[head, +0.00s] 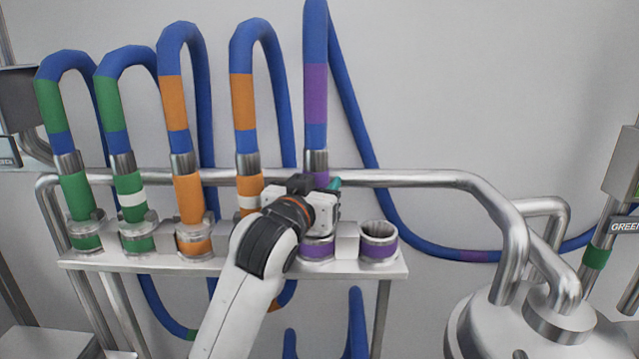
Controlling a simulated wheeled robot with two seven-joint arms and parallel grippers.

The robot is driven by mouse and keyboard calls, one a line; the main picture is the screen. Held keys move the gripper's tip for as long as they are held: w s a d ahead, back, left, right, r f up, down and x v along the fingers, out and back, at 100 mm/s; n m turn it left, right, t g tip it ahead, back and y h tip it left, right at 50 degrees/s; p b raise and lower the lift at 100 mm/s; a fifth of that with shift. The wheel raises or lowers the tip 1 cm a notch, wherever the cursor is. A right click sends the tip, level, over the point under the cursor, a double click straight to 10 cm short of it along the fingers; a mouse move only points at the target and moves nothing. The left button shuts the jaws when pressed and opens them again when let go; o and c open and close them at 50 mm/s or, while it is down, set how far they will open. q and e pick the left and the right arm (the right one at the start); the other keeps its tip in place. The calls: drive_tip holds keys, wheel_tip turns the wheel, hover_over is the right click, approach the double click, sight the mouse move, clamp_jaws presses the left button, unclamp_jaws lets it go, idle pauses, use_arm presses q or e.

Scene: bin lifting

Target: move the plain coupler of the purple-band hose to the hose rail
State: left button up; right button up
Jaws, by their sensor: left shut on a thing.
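The blue hose with the purple band (316,95) comes down from the top of the picture to a metal ferrule (317,162). My left gripper (322,190) is shut on the coupler just below this ferrule. The gripper hides most of the coupler, so I cannot see whether it is plain. The hose rail (230,263) is a metal shelf with colour-ringed sockets. A purple-ringed socket (318,249) is directly below the gripper; I cannot tell whether the coupler is seated in it. Another purple-ringed socket (379,246) to its right stands empty. My right gripper is not in view.
Two green-band hoses (50,105) and two orange-band hoses (174,103) stand in sockets to the left. A metal pipe (400,179) runs behind the rail and bends down at right. A steel tank (480,325) fills the lower right. The purple hose's far run passes behind these pipes.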

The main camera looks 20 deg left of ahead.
use_arm(q)
drive_tip(key=shift+f, duration=0.35)
idle(0.7)
drive_tip(key=o, duration=1.3)
drive_tip(key=shift+c, duration=0.2)
drive_tip(key=shift+f, duration=0.1)
drive_tip(key=shift+s, duration=0.15)
drive_tip(key=shift+s+b, duration=0.35)
drive_tip(key=shift+b, duration=0.05)
drive_tip(key=s+b, duration=0.3)
drive_tip(key=s, duration=0.8)
drive_tip(key=shift+a+b, duration=0.3)
drive_tip(key=shift+a, duration=0.1)
